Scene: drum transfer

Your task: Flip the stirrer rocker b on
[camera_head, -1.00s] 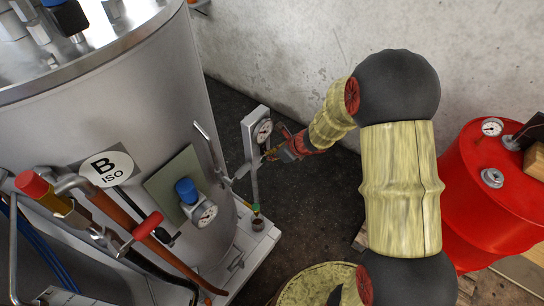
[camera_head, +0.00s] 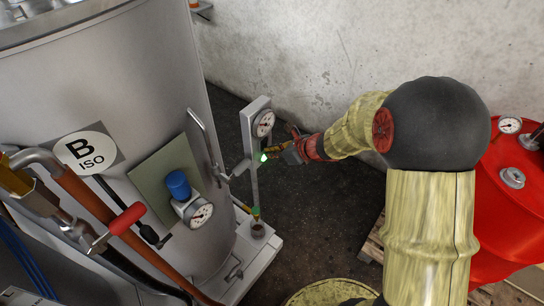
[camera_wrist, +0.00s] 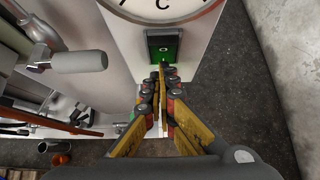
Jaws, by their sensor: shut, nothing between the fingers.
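The stirrer rocker (camera_wrist: 163,47) is a small switch in a dark frame on the pale post (camera_head: 254,185), just below a round dial (camera_head: 263,123). Its face shows green with a white mark in the wrist view, and a green glow shows there in the head view. My gripper (camera_wrist: 163,72) is shut and empty, with its yellow and black fingers together. Its tips are at the lower edge of the rocker; I cannot tell whether they touch it. In the head view my gripper (camera_head: 272,153) reaches the post from the right and partly hides the rocker.
The steel vessel marked B ISO (camera_head: 150,70) stands left of the post, with a bent metal handle (camera_head: 207,143) close by. Several hoses and a red-gripped lever (camera_head: 127,218) are at lower left. A red drum (camera_head: 505,225) stands at right. Dark floor lies between.

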